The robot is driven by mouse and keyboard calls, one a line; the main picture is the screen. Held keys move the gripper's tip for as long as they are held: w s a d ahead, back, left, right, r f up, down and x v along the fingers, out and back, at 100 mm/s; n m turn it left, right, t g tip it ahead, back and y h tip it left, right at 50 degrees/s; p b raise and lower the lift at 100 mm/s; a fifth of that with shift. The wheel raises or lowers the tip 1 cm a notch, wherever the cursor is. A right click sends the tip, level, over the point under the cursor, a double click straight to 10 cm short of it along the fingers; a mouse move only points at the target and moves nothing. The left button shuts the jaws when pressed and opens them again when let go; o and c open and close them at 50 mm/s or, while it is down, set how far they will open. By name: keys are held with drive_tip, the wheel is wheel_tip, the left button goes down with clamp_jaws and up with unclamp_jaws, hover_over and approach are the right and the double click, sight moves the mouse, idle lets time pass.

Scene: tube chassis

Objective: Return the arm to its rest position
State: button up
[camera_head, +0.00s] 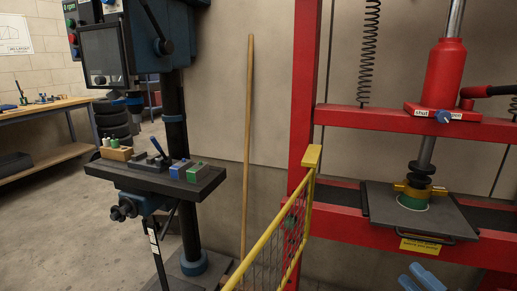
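Two light blue rounded shapes (424,277) show at the bottom edge, right of the middle.
A red press (303,95) with a red jack (445,80) and a dark plate (385,208) stands at right. A yellow mesh guard (268,238) is in front. A drill press table (203,183) stands left. A wooden pole (249,120) leans on the wall. The left floor is clear.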

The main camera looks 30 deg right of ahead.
drive_tip(key=s+a+r+m+g+p, duration=0.1)
drive_tip(key=s+a+r+m+g, duration=0.1)
drive_tip(key=s+a+m, duration=0.3)
drive_tip(key=s+a+r+m+g, duration=0.2)
drive_tip(key=s+a+m, duration=0.4)
drive_tip(key=a, duration=0.8)
drive_tip(key=s+a+r+m+g+p, duration=0.1)
drive_tip(key=s+a+r+m+g, duration=0.1)
drive_tip(key=s+a+m, duration=0.3)
drive_tip(key=s+a+r, duration=0.1)
drive_tip(key=s+a, duration=0.3)
drive_tip(key=a, duration=0.1)
drive_tip(key=shift+y+p, duration=0.35)
drive_tip(key=shift+y, duration=0.05)
drive_tip(key=shift+s+r, duration=0.1)
drive_tip(key=shift+r, duration=0.05)
